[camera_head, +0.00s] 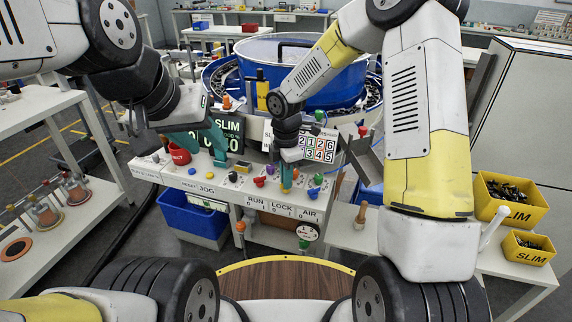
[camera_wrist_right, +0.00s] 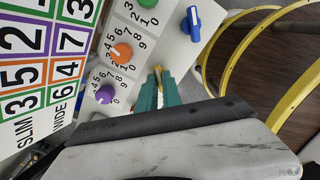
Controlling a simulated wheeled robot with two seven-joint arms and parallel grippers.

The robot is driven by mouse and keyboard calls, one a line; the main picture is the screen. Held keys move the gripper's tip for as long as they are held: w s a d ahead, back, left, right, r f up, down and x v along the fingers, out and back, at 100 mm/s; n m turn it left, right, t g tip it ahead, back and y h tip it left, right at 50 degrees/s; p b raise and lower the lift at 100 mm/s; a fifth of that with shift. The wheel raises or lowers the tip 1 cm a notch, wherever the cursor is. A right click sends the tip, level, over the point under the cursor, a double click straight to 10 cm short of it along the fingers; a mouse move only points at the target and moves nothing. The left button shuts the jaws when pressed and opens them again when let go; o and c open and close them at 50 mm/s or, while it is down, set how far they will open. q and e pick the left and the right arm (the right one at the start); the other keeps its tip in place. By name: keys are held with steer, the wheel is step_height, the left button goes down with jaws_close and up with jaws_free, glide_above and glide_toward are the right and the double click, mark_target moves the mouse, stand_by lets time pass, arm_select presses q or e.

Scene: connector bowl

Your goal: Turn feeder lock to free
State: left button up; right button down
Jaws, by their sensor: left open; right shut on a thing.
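The feeder's front control panel (camera_head: 215,183) carries labels RUN, LOCK and AIR, each with 0 and 1. My right gripper (camera_head: 287,184) reaches down over the LOCK label (camera_head: 282,209), its teal fingers shut on the lock knob. In the right wrist view the fingertips of my right gripper (camera_wrist_right: 157,76) hold a small yellowish part, the lock knob (camera_wrist_right: 157,69). Most of this knob is hidden by the fingers, so its turn angle cannot be told. My left gripper (camera_head: 208,148) is open and empty over the panel's left part, near a green display.
A red knob (camera_head: 259,181) and a blue knob (camera_head: 318,179) flank the gripped one; the blue knob (camera_wrist_right: 192,22) also shows in the right wrist view. Purple (camera_wrist_right: 104,94) and orange dials (camera_wrist_right: 122,51) sit close behind. A red button (camera_head: 179,154) is at left.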

steer(key=shift+w+n, duration=0.1)
steer(key=shift+n, duration=0.2)
steer(key=c, duration=1.5)
jaws_free()
step_height(320, 180, up, 8)
steer(key=shift+f, duration=0.2)
steer(key=shift+r, duration=0.1)
